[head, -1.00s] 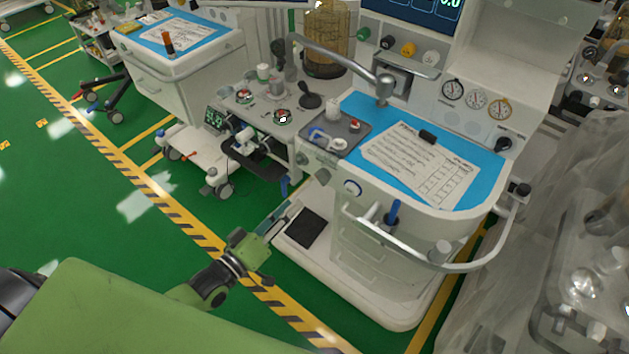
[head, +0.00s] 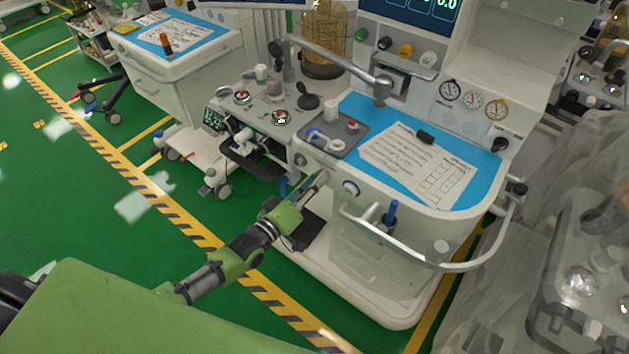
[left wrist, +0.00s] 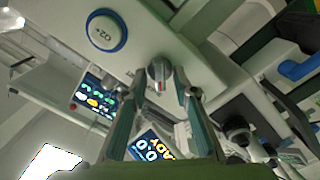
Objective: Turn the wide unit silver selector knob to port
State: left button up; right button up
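The silver selector knob (left wrist: 160,71) shows in the left wrist view on the pale front panel of the wide unit (head: 375,255). It is rounded and grey with a small red mark. In the head view a small grey knob (head: 301,160) sits on the same front, left of a blue-ringed button. My left gripper (head: 324,176) is in front of this panel, its fingers pointing up toward it. In the left wrist view the fingers (left wrist: 160,82) are apart, with the knob appearing between their tips. I cannot tell whether they touch it. My right gripper is not in view.
The blue-ringed O2 button (left wrist: 105,33) is close beside the knob. A curved handrail (head: 430,262) runs round the unit's front right. A grey tray (head: 338,140) with small items lies on the worktop. Green floor (head: 130,255) is open at left.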

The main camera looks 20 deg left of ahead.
pick_arm(q)
grip_shut()
jog(key=shift+m, duration=0.4)
jog(key=m, duration=1.7)
jog(key=shift+s+d, duration=0.1)
jog(key=shift+d, duration=0.2)
grip_release()
